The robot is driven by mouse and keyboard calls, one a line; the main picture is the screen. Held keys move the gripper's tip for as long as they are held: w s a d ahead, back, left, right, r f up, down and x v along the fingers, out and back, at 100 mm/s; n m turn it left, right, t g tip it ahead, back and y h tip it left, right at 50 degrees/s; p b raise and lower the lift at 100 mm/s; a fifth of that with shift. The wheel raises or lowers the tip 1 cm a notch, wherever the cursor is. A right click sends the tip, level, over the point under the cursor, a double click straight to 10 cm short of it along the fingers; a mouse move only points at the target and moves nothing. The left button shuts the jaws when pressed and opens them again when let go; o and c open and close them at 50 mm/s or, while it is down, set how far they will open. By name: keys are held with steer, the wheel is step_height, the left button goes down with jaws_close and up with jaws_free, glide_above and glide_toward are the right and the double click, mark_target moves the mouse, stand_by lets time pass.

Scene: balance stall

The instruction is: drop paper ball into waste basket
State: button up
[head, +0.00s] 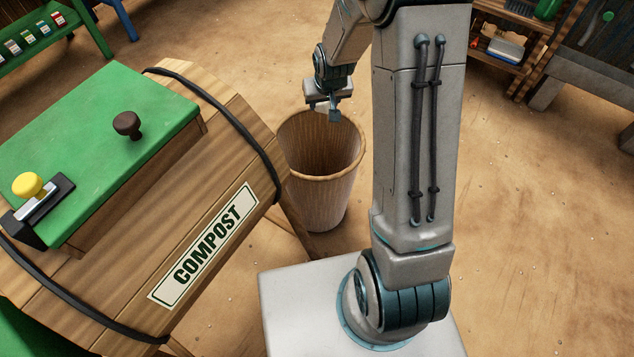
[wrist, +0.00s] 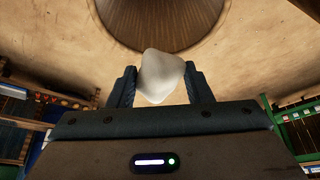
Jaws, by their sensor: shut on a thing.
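My gripper (wrist: 161,90) is shut on a white, crumpled paper ball (wrist: 161,75) in the wrist view. The ball sits between the two fingers. In the head view my gripper (head: 334,112) hangs at the upper rim of the brown wooden waste basket (head: 318,190), and the ball cannot be made out there. The basket stands upright on the ground, and the inside that shows looks empty. In the wrist view the round basket (wrist: 160,20) lies beyond the ball at the top, partly cut off and partly covered by the ball.
A wooden compost barrel (head: 130,215) with a green lid (head: 95,130) stands left of the basket, close to it. A green shelf (head: 40,50) with small packets is at the far left. A wooden shelf (head: 510,50) and grey bench stand at the upper right. Open sandy ground lies right.

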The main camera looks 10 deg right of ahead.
steer(key=s+d+f+b+x, duration=0.1)
steer(key=s+b+x, duration=0.1)
steer(key=b+x, duration=1.7)
step_height(320, 180, down, 2)
steer(key=shift+w+d+f, duration=0.1)
steer(key=shift+w+d, duration=0.1)
steer(key=shift+d, duration=0.1)
steer(key=o, duration=1)
steer(key=p+v, duration=0.4)
steer(key=v, duration=1)
steer(key=shift+f, duration=0.1)
